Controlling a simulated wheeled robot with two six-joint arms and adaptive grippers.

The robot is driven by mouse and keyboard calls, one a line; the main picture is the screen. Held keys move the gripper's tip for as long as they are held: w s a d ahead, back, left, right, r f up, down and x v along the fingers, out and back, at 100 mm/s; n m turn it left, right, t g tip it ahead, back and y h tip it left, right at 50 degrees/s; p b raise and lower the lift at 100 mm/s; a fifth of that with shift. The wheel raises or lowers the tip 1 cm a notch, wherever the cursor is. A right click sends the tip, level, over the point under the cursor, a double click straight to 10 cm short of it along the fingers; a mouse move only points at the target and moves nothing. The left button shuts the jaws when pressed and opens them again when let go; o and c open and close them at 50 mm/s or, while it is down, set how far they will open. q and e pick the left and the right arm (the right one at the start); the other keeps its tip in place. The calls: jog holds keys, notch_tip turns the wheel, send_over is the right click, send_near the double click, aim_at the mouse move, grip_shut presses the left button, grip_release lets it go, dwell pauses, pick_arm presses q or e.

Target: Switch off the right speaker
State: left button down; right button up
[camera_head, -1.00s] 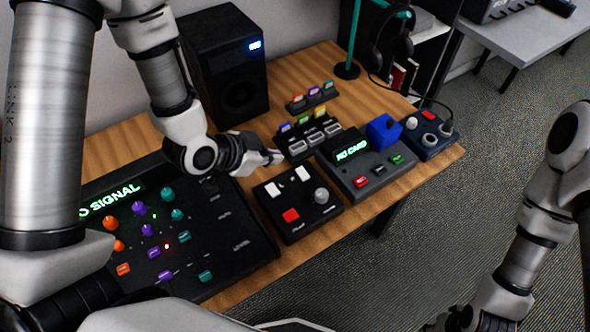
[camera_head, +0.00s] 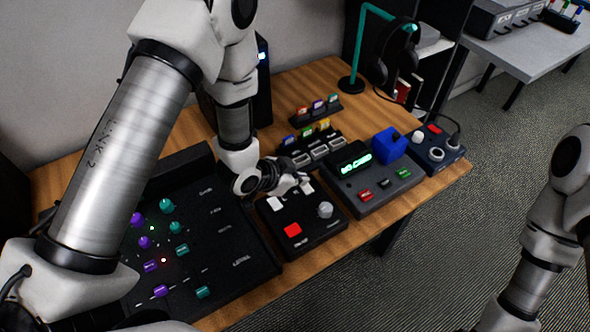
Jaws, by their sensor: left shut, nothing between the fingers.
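A black speaker (camera_head: 264,96) stands at the back of the wooden table, mostly hidden behind my left arm. A lit blue light shows at its upper right edge. A small black control box (camera_head: 319,232) in front has two white switches, a red button (camera_head: 292,230) and a grey knob (camera_head: 325,210). My left gripper (camera_head: 299,182) is shut and empty, low over the back edge of this box by the white switches (camera_head: 307,188). I cannot tell whether it touches them. My right arm shows at the right, but its gripper is out of the picture.
A large mixer panel (camera_head: 225,265) lies to the left, partly under my left arm. To the right are a grey card device (camera_head: 373,191) with a blue block (camera_head: 388,143) and a dark blue box (camera_head: 437,156). A teal headphone stand (camera_head: 351,84) is behind.

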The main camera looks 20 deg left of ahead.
pick_arm(q)
jog(key=shift+a+f, duration=0.1)
jog(key=shift+f, duration=0.35)
jog(key=shift+f, duration=0.2)
jog(key=shift+s, duration=0.1)
